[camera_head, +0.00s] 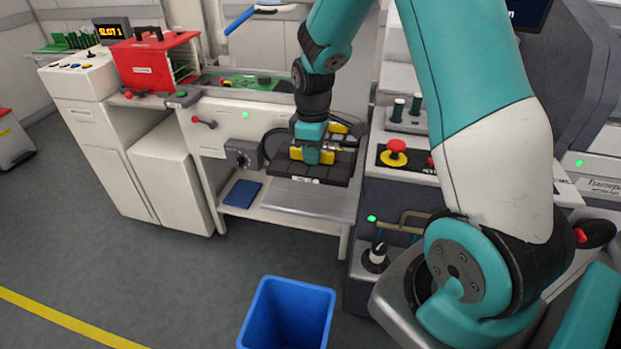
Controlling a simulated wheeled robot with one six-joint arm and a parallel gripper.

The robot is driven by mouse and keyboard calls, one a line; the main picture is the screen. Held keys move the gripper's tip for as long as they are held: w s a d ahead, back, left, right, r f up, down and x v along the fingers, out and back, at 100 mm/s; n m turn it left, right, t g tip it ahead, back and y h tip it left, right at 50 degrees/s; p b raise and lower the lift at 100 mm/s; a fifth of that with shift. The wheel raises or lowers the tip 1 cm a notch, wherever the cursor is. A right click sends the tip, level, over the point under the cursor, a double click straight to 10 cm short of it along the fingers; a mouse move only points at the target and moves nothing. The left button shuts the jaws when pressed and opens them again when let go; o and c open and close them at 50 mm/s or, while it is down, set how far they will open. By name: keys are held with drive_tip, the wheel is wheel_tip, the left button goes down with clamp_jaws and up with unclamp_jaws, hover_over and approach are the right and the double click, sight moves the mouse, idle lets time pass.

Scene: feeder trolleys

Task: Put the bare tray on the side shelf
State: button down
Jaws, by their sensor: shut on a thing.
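A black tray (340,173) with yellow parts and a small white label on its front edge is in the middle of the view. My gripper (320,156) points down over it and is shut at its yellow bar. The fingertips are small and partly hidden, so the exact grip is hard to see. The tray is above a light grey shelf (310,200), low on the front of the white machine. I cannot tell whether the tray touches anything below. What lies on the tray behind my wrist is partly hidden.
A blue flat item (243,193) lies at the shelf's left end. A blue bin (288,315) stands on the floor in front. A red box (154,62) is on the machine top at the left. A console with a red button (397,146) stands right of the tray.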

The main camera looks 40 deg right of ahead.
wheel_tip(320, 180, down, 8)
drive_tip(key=shift+f+p, duration=0.15)
drive_tip(key=shift+p, duration=0.15)
drive_tip(key=shift+f, duration=0.1)
drive_tip(key=c, duration=1.1)
unclamp_jaws()
drive_tip(key=shift+c, duration=0.2)
wheel_tip(320, 180, up, 12)
drive_tip(key=shift+f+b, duration=0.15)
drive_tip(key=shift+b, duration=0.55)
drive_tip(key=s+a+r+y, duration=0.2)
drive_tip(key=s+a+r, duration=0.4)
drive_tip(key=s+a, duration=0.5)
drive_tip(key=s+a+r+y, duration=0.2)
drive_tip(key=s+a+r, duration=0.4)
drive_tip(key=s+a, duration=0.5)
drive_tip(key=shift+s+a+m, duration=0.15)
drive_tip(key=shift+a+m, duration=0.15)
drive_tip(key=shift+a, duration=0.05)
